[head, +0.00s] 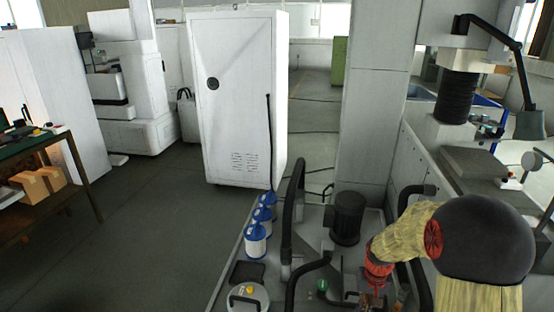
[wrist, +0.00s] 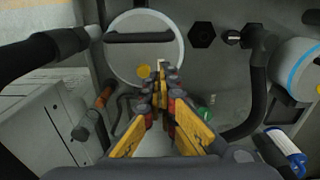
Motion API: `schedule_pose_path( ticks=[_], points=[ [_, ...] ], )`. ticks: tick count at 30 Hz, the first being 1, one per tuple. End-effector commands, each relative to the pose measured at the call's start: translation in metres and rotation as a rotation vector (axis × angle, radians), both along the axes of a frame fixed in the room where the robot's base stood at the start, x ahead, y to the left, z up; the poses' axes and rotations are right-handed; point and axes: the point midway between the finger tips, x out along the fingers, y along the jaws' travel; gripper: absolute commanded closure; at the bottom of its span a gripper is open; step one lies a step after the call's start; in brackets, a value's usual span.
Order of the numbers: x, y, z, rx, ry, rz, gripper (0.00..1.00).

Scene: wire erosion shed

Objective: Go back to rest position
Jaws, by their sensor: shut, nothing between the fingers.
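My gripper (wrist: 165,78) shows in the wrist view with its yellow fingers together and nothing between them. In the head view my gripper (head: 371,299) is at the bottom edge, partly cut off, below the red wrist part of my arm. The arm reaches in from the right over the grey machine unit (head: 325,219). In the wrist view the fingertips overlap the lower edge of a round white lid (wrist: 124,57) with a dark bar handle and a yellow knob; contact cannot be told.
Black hoses (head: 293,215) and a dark motor (head: 347,218) rise from the unit near my arm. Blue-and-white canisters (head: 256,241) line its left edge. A white cabinet (head: 233,110) stands behind. A workbench (head: 45,150) is at far left. The floor (head: 140,230) between is clear.

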Motion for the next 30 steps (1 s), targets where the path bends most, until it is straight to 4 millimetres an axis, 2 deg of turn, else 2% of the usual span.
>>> schedule_pose_path(
  ticks=[1, 3, 12, 21, 30],
  points=[
    [-0.011, 0.005, 0.018, 0.0, -0.002, 0.005, 1.0],
    [-0.029, 0.011, 0.04, 0.001, 0.002, 0.013, 1.0],
    [-0.106, 0.038, 0.123, 0.0, -0.022, 0.05, 1.0],
    [-0.177, 0.06, 0.183, -0.007, -0.098, 0.088, 1.0],
    [-0.232, 0.077, 0.228, -0.019, -0.246, 0.127, 1.0]
  ],
)
